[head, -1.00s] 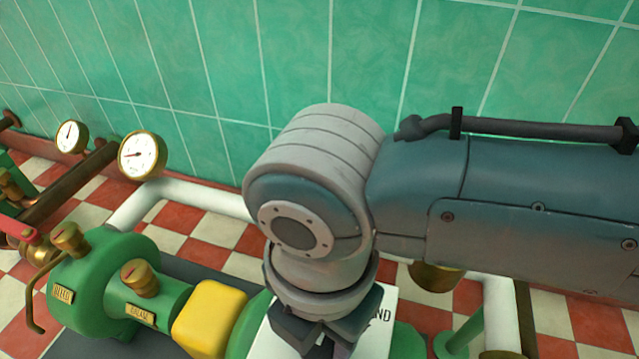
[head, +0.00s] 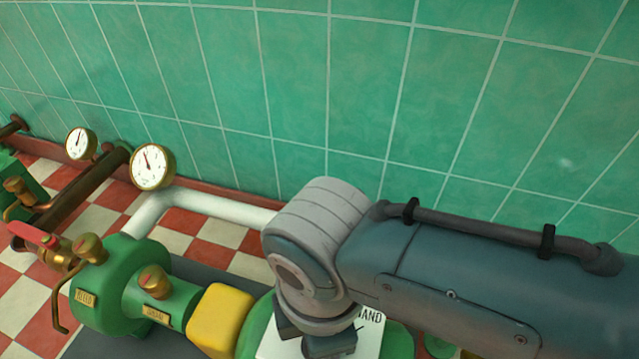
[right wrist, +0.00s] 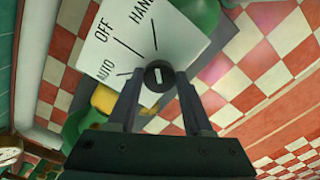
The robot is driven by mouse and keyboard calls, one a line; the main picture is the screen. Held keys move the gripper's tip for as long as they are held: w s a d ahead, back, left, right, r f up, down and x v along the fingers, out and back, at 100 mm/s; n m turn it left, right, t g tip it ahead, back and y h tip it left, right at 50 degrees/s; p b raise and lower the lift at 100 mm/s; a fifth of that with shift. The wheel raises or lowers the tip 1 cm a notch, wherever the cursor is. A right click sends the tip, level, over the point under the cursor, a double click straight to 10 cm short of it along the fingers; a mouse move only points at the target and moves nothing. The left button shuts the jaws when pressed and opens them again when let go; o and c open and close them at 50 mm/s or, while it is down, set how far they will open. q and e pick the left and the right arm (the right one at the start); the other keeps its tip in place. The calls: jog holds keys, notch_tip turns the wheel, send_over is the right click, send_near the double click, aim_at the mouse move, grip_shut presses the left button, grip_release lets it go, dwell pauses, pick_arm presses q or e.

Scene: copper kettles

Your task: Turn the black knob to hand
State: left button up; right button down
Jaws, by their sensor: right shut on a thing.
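The black knob (right wrist: 158,75) sits on a white plate (right wrist: 185,38) marked AUTO, OFF and HAND, in the right wrist view. My right gripper (right wrist: 158,84) is shut on the knob, one finger on each side. A short white line on the knob runs roughly up and down in that view, close to in line with the HAND mark. In the head view the plate (head: 372,338) shows only partly, with my right gripper (head: 316,346) over it. The knob is hidden there. My left gripper is in neither view.
Green machinery (head: 108,285) with brass caps stands left of the plate, with a yellow block (head: 220,320) between. Two round gauges (head: 152,167) stand behind, near a white pipe (head: 215,205). A green tiled wall (head: 330,90) closes the back.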

jog(key=shift+m, duration=0.3)
jog(key=shift+c, duration=1.5)
grip_release()
notch_tip(320, 180, up, 10)
jog(key=p, duration=0.8)
